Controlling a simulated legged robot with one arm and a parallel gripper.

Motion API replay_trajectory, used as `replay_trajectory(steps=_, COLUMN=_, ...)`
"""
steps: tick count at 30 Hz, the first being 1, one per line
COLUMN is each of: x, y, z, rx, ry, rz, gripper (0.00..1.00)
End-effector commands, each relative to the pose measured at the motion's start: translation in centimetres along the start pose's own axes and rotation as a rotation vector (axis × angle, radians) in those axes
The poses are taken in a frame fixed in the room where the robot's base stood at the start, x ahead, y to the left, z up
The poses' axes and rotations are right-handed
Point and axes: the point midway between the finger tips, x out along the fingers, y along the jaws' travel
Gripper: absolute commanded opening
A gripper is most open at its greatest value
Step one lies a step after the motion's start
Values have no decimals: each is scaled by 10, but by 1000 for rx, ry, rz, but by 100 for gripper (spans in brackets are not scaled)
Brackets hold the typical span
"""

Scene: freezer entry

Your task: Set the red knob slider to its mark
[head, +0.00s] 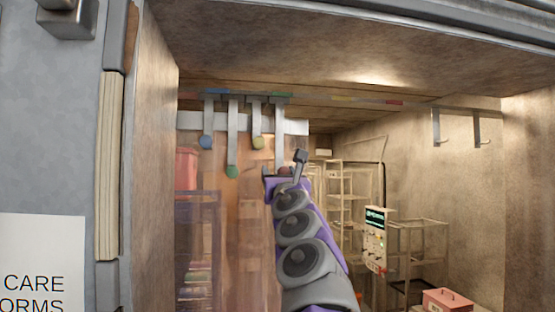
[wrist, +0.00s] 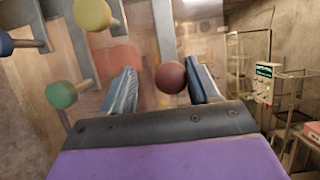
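The red knob (wrist: 171,77) hangs at the end of a grey bar. In the wrist view it shows between my two fingers, close to the right one; I cannot tell whether they touch. In the head view the red knob (head: 284,171) is partly covered by my gripper (head: 285,174). My gripper (wrist: 163,88) is open, its fingers spread to either side of the knob. A red patch (head: 395,102) lies on the overhead strip, to the right of the knob.
Blue (head: 206,142), green (head: 232,172) and yellow (head: 258,143) knobs hang on bars to the left. Wall hooks (head: 478,130), a wire rack (head: 420,232), a control panel (head: 375,240) and a red box (head: 447,300) are at right. Left stands a wall edge (head: 155,150).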

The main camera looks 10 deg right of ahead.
Motion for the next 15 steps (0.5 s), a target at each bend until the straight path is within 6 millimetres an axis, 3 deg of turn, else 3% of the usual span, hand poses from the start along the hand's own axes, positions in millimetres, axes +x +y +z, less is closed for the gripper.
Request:
replay_trajectory(steps=6, x=17, y=-6, z=4, rx=4, ry=0, rz=-1, gripper=59)
replay_trajectory(steps=15, x=21, y=1, z=2, rx=0, ry=-2, rz=1, gripper=59)
